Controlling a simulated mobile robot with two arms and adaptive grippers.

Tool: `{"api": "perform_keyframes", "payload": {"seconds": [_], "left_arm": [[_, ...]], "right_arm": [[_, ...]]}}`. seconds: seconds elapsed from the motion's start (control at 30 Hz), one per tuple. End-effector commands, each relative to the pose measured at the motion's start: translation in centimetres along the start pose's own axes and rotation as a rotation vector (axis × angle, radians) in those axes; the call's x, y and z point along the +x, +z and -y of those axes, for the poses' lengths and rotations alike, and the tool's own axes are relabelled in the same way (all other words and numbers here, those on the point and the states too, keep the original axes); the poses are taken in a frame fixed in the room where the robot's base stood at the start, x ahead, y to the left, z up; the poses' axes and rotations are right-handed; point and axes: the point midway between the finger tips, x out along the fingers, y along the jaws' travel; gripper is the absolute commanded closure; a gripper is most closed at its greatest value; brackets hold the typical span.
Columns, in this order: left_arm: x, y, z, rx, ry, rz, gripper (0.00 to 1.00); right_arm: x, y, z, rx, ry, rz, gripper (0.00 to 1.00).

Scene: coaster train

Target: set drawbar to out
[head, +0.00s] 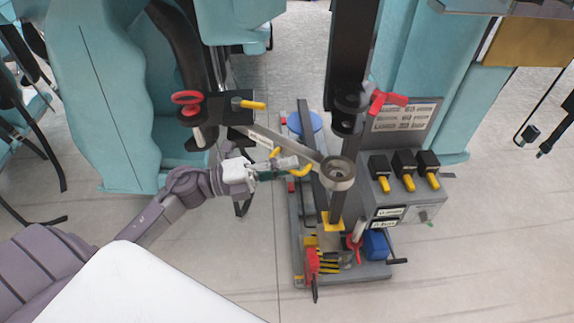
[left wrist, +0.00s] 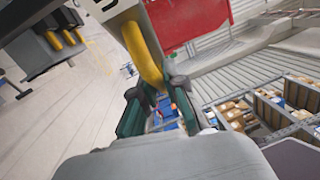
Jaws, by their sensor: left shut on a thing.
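A grey drawbar (head: 310,152) runs slantwise from the bracket on the teal car at left to a round ring end (head: 338,172) at right. The ring sits at a dark upright post. A curved yellow handle (head: 304,171) is at the drawbar's side; it also shows in the left wrist view (left wrist: 142,52). My left gripper (head: 283,168) is at this handle, and in the left wrist view its dark fingertips (left wrist: 163,92) close around the handle's end. The fingers partly hide that end. My right gripper is in neither view.
A grey cart (head: 298,230) stands below the ring, with a control box (head: 408,197) bearing yellow-tipped levers at right. A red knob (head: 186,97) and yellow pin (head: 252,105) are on the left bracket. A red lever (head: 386,101) is by the post. Teal cars flank the gap.

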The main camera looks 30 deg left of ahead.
Motion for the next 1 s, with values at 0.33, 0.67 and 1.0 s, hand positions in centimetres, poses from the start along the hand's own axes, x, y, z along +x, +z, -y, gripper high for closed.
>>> {"api": "perform_keyframes", "payload": {"seconds": [0.33, 0.67, 1.0], "left_arm": [[0.0, 0.0, -0.1, 0.0, 0.001, 0.002, 0.63], [-0.9, 0.0, -0.1, -0.003, 0.003, 0.001, 0.63], [-7.8, 0.0, -0.2, -0.003, 0.005, 0.004, 0.63]], "right_arm": [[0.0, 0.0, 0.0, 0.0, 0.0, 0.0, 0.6], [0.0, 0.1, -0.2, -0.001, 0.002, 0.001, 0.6], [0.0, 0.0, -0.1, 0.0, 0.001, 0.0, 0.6]]}}
